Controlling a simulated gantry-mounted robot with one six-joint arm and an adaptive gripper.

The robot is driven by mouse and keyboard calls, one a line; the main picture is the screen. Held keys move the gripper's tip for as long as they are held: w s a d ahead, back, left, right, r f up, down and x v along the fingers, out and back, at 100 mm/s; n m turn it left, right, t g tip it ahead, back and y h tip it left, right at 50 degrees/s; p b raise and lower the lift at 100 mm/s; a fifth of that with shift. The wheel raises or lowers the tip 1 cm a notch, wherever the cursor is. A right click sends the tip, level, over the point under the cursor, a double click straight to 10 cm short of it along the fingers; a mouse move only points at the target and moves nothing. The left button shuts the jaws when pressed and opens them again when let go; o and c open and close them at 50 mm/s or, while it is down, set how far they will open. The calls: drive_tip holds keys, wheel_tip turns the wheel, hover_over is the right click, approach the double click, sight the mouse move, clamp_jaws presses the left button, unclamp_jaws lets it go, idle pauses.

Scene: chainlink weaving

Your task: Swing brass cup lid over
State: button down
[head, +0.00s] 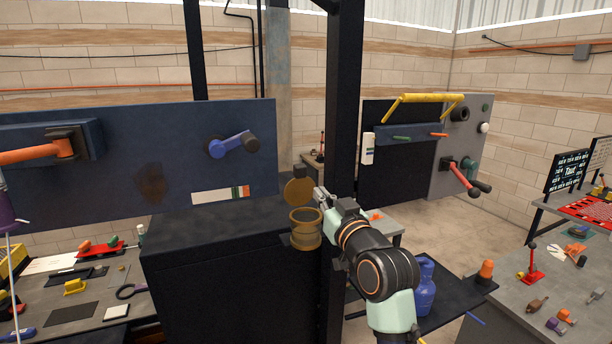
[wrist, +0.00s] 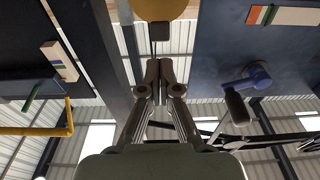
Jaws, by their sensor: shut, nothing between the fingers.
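The brass cup (head: 306,232) is mounted by the dark post, right of the dark cabinet. Its round brass lid (head: 297,191) stands swung up above the cup's back rim, so the cup's mouth is uncovered. My gripper (head: 319,192) is just right of the lid, above the cup's right side. In the wrist view my gripper (wrist: 159,66) is shut and empty. A round brass-coloured disc, likely the lid (wrist: 158,8), shows past the fingertips at the top edge. I cannot tell whether the fingertips touch it.
The dark post (head: 343,120) rises close behind my gripper. A blue panel with a blue lever (head: 232,145) is at left. A panel with a yellow bar (head: 430,98) and a red lever (head: 462,177) is at right. A blue bottle (head: 425,287) stands beside my arm.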

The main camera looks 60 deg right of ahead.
sight(302, 172)
drive_tip(key=p+x, duration=0.2)
drive_tip(key=x, duration=0.6)
drive_tip(key=shift+w+d+r, duration=0.15)
drive_tip(key=shift+r, duration=0.05)
drive_tip(key=shift+w+d, duration=0.4)
drive_tip(key=shift+w, duration=0.05)
